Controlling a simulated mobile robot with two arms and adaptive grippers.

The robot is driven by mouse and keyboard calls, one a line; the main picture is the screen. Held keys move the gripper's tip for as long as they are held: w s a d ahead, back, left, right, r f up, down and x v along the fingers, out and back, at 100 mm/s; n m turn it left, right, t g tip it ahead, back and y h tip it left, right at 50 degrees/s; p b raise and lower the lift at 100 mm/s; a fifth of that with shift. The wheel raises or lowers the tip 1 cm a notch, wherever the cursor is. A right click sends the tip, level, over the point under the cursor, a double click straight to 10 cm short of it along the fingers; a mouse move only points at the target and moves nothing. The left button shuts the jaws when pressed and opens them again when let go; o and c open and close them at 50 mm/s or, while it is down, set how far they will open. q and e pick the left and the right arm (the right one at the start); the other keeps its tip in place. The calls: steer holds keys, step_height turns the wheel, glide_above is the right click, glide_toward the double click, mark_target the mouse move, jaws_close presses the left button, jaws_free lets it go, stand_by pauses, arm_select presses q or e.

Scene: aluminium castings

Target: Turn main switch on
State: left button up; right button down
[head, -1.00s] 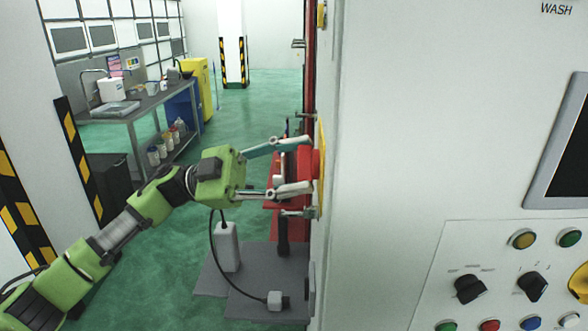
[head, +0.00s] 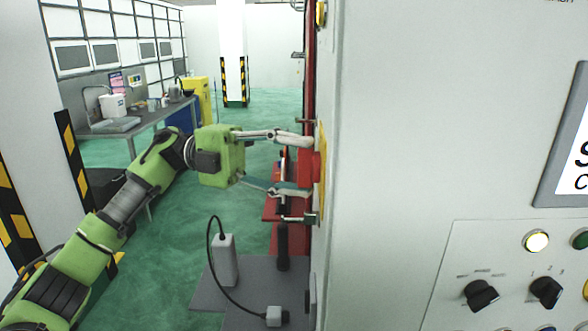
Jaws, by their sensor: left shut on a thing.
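The main switch (head: 314,168) is a red rotary handle on a yellow plate (head: 322,160), on the narrow side face of the large white cabinet (head: 420,120). My left gripper (head: 306,167) reaches in from the left and is shut on the red handle, with one finger above it and one below. The fingers partly cover the handle, and its exact angle is hard to tell from this side. My right gripper is out of view.
A grey workbench (head: 135,128) stands at the back left. Green floor (head: 180,240) is open below my left arm.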

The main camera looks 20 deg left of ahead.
arm_select(q)
steer(key=shift+m, duration=0.5)
steer(key=o, duration=1.1)
steer(key=w+a, duration=0.1)
steer(key=a, duration=1.1)
steer(key=shift+w, duration=0.2)
